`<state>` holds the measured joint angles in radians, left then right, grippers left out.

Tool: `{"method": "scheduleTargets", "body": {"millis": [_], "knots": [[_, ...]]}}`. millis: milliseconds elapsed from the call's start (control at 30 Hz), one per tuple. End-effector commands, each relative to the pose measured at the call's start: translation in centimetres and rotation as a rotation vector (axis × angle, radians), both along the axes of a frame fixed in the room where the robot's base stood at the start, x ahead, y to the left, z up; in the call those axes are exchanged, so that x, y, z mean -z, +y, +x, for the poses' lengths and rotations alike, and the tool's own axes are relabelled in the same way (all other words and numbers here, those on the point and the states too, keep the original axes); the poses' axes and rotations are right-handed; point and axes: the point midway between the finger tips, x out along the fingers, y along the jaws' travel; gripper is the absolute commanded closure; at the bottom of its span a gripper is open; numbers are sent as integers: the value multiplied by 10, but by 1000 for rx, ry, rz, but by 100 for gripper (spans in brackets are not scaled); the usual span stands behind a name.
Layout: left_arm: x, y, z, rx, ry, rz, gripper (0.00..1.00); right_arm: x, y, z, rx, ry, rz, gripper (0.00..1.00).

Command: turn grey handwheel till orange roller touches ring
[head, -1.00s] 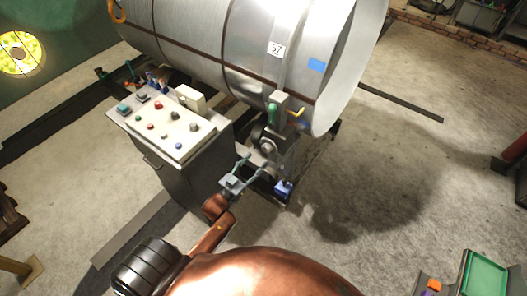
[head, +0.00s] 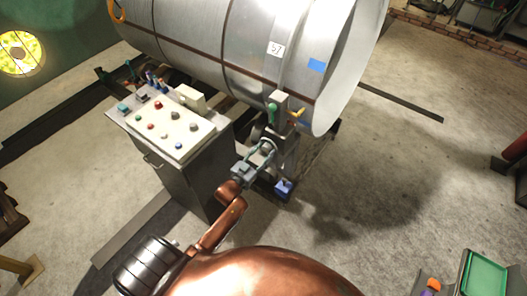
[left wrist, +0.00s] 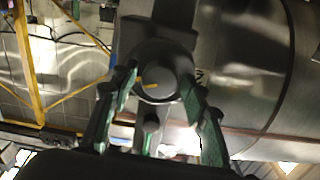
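The grey handwheel (head: 267,146) sits on the dark post below the big metal cylinder; its round hub (left wrist: 159,78) faces the left wrist camera. My left gripper (head: 258,156) is at the handwheel. In the left wrist view its two green-padded fingers (left wrist: 160,92) are spread on either side of the hub; I cannot tell whether they touch the wheel. A small yellow-orange part (head: 298,113), possibly the orange roller, shows by the cylinder's lower edge. I cannot tell whether it touches the cylinder's ring (head: 318,108). My right gripper is not in view.
A control cabinet (head: 178,128) with buttons stands close left of my left arm. A green lever (head: 272,113) is above the handwheel, and a blue block (head: 284,187) is below it.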

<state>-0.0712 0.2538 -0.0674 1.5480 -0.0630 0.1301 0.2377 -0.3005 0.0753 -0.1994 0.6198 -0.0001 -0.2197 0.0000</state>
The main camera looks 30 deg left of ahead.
Motion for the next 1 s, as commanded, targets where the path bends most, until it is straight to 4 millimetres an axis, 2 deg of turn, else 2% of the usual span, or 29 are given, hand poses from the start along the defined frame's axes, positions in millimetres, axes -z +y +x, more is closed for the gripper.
{"method": "scheduleTargets", "body": {"millis": [67,467,767,1000], "knots": [[0,0,0,0,0,0,65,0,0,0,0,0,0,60],[0,0,0,0,0,0,93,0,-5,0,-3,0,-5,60],[0,1,0,-1,-3,35,93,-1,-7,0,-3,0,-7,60],[0,0,0,-1,-14,167,93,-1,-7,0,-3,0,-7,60]]}}
